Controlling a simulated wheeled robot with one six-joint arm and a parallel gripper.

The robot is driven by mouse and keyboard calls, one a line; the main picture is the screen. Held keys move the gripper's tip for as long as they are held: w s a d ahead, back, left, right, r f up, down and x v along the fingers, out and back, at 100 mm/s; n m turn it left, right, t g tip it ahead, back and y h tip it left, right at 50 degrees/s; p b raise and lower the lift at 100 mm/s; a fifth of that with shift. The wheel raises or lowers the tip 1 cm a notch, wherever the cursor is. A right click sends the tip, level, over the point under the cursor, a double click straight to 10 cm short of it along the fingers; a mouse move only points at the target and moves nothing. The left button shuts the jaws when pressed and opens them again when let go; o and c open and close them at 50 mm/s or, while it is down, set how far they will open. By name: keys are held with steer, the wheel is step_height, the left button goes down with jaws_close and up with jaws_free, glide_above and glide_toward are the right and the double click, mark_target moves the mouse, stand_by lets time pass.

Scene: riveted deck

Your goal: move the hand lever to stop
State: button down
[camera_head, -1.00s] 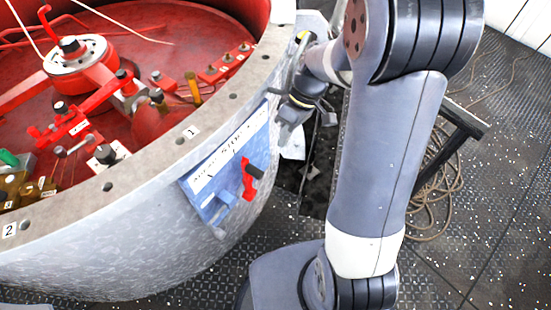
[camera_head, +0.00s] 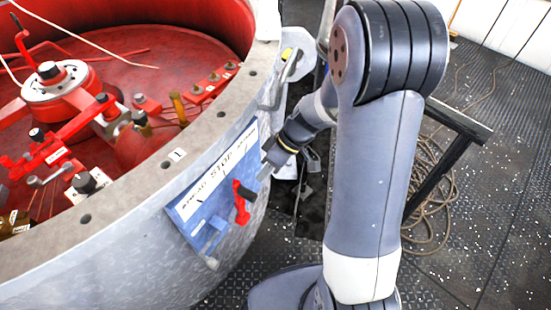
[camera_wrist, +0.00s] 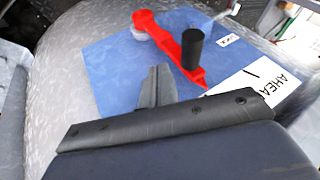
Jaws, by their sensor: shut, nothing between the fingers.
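The red hand lever (camera_head: 241,208) with a black grip (camera_head: 248,193) is mounted on a blue panel (camera_head: 187,209) on the outside of the round grey housing. A white label strip (camera_head: 208,187) on the panel carries AHEAD, STOP and a third word too small to read surely. The lever's upper end lies near the strip's right part; I cannot tell its exact mark. My gripper (camera_head: 264,173) is shut and empty, just right of and above the grip, apparently apart from it. In the wrist view the lever (camera_wrist: 170,40) and its black grip (camera_wrist: 192,48) lie beyond my fingers (camera_wrist: 157,88).
The housing's rim (camera_head: 150,170) encloses red machinery. A grey bracket (camera_head: 288,68) juts from the housing above my gripper. Coiled rope (camera_head: 432,190) and a black-framed stand (camera_head: 455,125) are at right.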

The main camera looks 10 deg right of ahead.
steer(key=shift+s+a+f, duration=0.15)
steer(key=shift+s+a, duration=0.75)
steer(key=shift+s, duration=0.15)
steer(key=shift+s+a+f+b, duration=0.1)
steer(key=shift+s+a+b, duration=0.4)
steer(key=shift+b, duration=0.35)
steer(key=shift+d, duration=0.1)
